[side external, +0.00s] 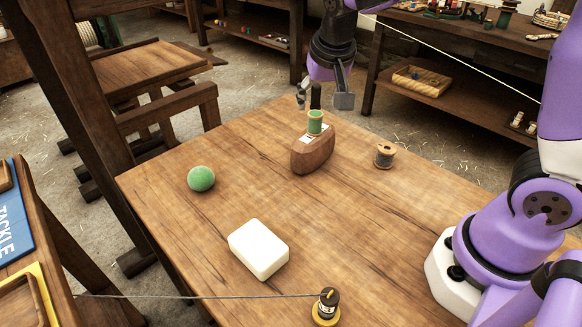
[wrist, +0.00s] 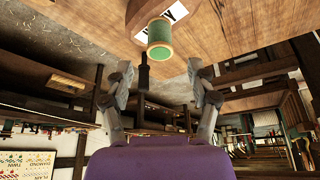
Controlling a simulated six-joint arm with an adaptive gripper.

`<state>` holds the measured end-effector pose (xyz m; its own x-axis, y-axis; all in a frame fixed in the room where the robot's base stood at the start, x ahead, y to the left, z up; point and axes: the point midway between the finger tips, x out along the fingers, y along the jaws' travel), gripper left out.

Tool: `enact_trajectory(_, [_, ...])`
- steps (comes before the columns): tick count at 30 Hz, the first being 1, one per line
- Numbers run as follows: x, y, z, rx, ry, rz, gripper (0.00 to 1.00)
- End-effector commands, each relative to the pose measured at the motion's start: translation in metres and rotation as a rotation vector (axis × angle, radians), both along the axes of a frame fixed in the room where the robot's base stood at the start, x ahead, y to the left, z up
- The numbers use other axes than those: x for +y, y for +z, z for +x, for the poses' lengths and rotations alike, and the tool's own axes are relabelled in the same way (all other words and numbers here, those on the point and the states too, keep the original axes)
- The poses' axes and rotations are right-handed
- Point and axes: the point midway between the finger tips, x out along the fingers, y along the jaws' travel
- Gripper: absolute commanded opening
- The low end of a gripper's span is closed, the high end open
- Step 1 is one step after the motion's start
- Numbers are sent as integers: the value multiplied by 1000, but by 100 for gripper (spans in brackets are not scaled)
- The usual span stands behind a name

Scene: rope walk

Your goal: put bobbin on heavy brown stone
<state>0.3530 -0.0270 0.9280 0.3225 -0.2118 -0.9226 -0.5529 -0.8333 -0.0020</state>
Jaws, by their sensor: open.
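The heavy brown stone (side external: 312,157) sits on the table with a white label on top; its edge and label show upside down in the wrist view (wrist: 139,10). A green bobbin (side external: 315,122) stands upright on the stone's top, on the label; it also shows in the wrist view (wrist: 160,40). My gripper (side external: 323,97) is just above the bobbin, its fingers spread and holding nothing. In the wrist view, the bobbin is apart from both fingers (wrist: 160,68). A dark upright piece shows between the fingers; I cannot tell what it is.
A dark-wound bobbin (side external: 385,155) stands right of the stone. A green ball (side external: 201,179) and a white block (side external: 258,249) lie left and in front. A black and yellow spool (side external: 327,307) with a line stands at the table's (side external: 350,225) near edge. The table's middle is clear.

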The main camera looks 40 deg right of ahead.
Motion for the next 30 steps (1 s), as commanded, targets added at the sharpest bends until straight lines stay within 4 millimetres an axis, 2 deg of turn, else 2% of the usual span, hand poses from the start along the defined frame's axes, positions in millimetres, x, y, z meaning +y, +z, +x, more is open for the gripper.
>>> enact_trajectory(1, [3, 12, -3, -6, 2, 0, 66])
enact_trajectory(6, [10, 42, -14, -5, 2, 0, 66])
enact_trajectory(11, [12, 57, -22, -3, 9, 0, 66])
enact_trajectory(15, [9, 65, -48, -17, 111, 0, 66])
enact_trajectory(20, [11, 59, -99, -48, 331, -10, 66])
enact_trajectory(24, [20, 45, -133, -77, 493, -22, 66])
enact_trajectory(27, [25, 37, -146, -89, 560, -28, 66])
enact_trajectory(30, [27, 34, -150, -93, 587, -30, 66])
